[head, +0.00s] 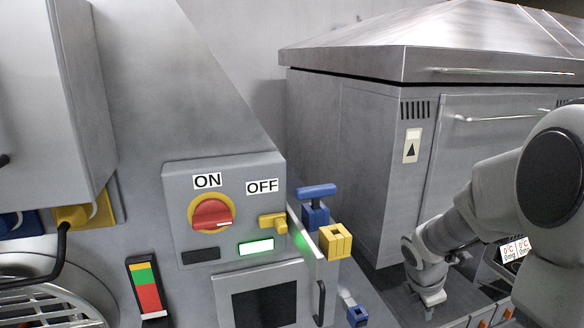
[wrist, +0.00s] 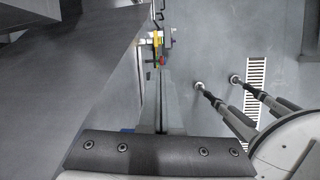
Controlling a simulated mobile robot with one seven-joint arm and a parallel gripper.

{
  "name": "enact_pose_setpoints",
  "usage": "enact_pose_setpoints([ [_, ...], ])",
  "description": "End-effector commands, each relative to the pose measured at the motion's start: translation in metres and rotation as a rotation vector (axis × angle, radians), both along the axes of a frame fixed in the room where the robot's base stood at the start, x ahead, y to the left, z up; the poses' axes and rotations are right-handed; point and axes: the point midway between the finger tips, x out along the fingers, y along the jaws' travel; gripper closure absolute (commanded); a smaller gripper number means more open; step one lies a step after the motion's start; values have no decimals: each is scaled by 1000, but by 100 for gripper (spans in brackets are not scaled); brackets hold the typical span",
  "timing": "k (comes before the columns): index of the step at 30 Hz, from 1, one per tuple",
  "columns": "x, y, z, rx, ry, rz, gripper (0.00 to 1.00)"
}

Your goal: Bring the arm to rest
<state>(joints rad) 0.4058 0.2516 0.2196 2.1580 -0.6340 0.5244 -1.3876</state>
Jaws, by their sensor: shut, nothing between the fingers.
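My arm reaches in from the right edge in the head view, bent, with its links in front of the large metal cabinet. My gripper (head: 430,300) is at the lower end of the arm, low beside the cabinet, pointing down. It is shut and empty. It is to the right of the control panel and clear of it. In the wrist view a dark bar with several screws crosses the bottom, and a narrow grey shape stands up from its middle.
The control panel (head: 182,245) has a red knob (head: 211,214) on a yellow ring, ON and OFF labels and a lit white indicator (head: 256,247). A blue handle (head: 317,192) and yellow block (head: 336,241) stick out at its right. The metal cabinet (head: 340,150) stands behind my arm.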

Motion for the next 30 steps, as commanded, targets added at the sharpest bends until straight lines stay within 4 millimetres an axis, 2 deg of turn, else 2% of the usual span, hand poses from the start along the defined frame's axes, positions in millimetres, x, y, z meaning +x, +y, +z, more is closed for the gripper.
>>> enact_pose_setpoints([
  [1, -8, 9, 18, 14, -41, -78, 100],
  [3, -21, 20, 37, 45, -91, -200, 100],
  [12, -82, 68, 99, 249, -302, -709, 100],
  [18, -125, 98, 126, 444, -410, -1033, 100],
  [24, -165, 125, 142, 663, -456, -1327, 100],
  [30, -188, 141, 149, 805, -448, -1505, 100],
])
